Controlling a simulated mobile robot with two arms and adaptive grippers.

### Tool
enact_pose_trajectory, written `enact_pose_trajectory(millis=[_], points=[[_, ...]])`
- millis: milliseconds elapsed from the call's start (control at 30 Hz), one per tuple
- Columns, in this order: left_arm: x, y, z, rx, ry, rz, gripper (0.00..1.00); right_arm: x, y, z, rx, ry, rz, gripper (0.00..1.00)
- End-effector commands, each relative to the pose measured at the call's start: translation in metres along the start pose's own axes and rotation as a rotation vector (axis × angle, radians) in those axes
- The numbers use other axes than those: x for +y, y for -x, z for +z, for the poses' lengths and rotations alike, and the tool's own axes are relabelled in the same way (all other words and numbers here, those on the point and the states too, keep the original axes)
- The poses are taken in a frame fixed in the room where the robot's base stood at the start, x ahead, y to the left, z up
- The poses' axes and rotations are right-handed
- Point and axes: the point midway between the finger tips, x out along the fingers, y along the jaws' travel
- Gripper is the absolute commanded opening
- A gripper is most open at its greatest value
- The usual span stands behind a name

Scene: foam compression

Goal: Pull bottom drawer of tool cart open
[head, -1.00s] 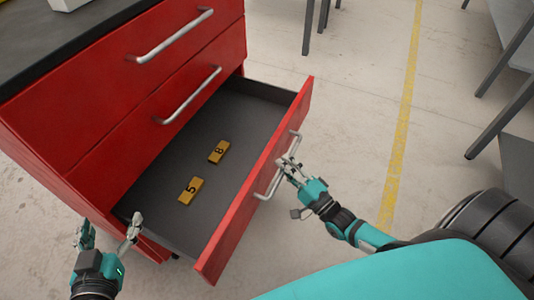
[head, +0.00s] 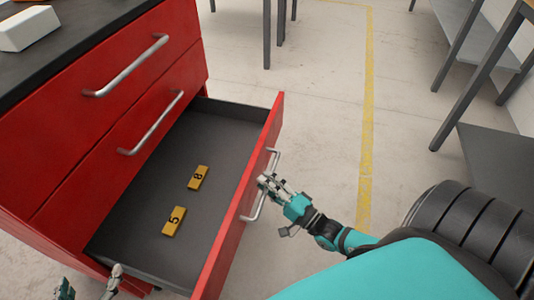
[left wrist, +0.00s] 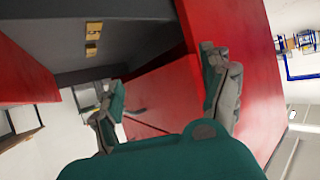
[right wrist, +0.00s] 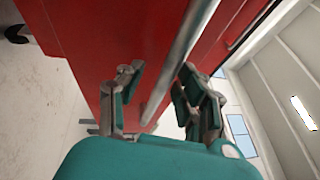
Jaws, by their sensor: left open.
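The red tool cart (head: 95,125) stands at the left. Its bottom drawer (head: 222,137) is pulled well out, with the grey inside showing. Two yellow blocks lie in it, marked 8 (head: 198,177) and 5 (head: 174,221). My right gripper (head: 266,181) is at the drawer's silver handle (head: 253,212). In the right wrist view the bar (right wrist: 182,60) passes between its fingers (right wrist: 162,72); firm contact on both sides is unclear. My left gripper (head: 90,288), partly cut off, is open and empty by the drawer's near left corner. Its fingers (left wrist: 160,90) are wide apart.
The two upper drawers are shut, with silver handles (head: 127,66) (head: 153,124). A white box (head: 28,28) sits on the dark cart top. Grey-legged tables (head: 478,75) stand at the right. The floor right of the drawer (head: 325,120) is clear, with a yellow line (head: 366,120).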

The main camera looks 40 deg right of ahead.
Motion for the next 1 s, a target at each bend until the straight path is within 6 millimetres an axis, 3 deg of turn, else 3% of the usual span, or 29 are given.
enact_pose_trajectory(millis=[333, 800, 1000], points=[[0.0, 0.0, -0.002, 0.005, 0.0, -0.001, 0.8, -0.001, 0.009, 0.0, 0.0, 0.001, -0.001, 0.36], [0.0, 0.0, -0.001, 0.003, 0.0, 0.0, 0.8, 0.0, 0.1, 0.0, 0.0, 0.001, 0.002, 0.36], [0.0, 0.0, -0.001, 0.002, 0.0, 0.0, 0.8, 0.0, 0.118, 0.0, 0.0, 0.001, -0.002, 0.36]])
